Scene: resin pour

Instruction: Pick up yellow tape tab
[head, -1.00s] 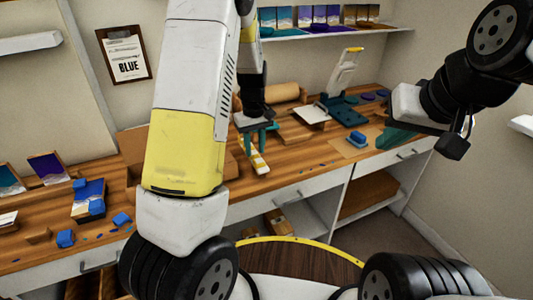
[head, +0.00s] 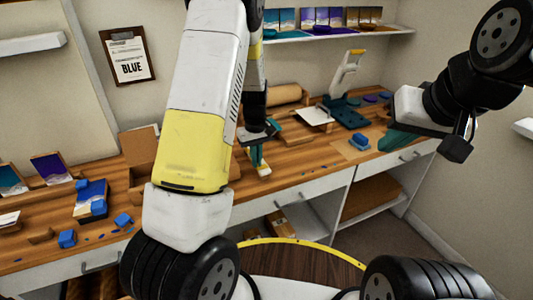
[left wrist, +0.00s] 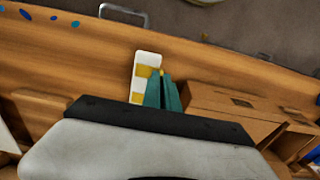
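A white card (left wrist: 148,59) with yellow tape tabs (left wrist: 143,71) lies on the wooden bench, and the card also shows in the head view (head: 264,170). My left gripper (head: 256,163) points down at the card. In the left wrist view its teal fingers (left wrist: 161,76) are close together at the card's right edge, with a bit of yellow between the tips. They look shut on a yellow tape tab, at card level. Part of the card is hidden behind the fingers. My right gripper (head: 462,142) hangs empty at the right, away from the bench; its opening is unclear.
A cardboard box (left wrist: 215,105) stands close to the fingers in the left wrist view. Blue blocks (head: 67,239) and small blue pieces lie on the bench at the left. The bench's front edge is near the card.

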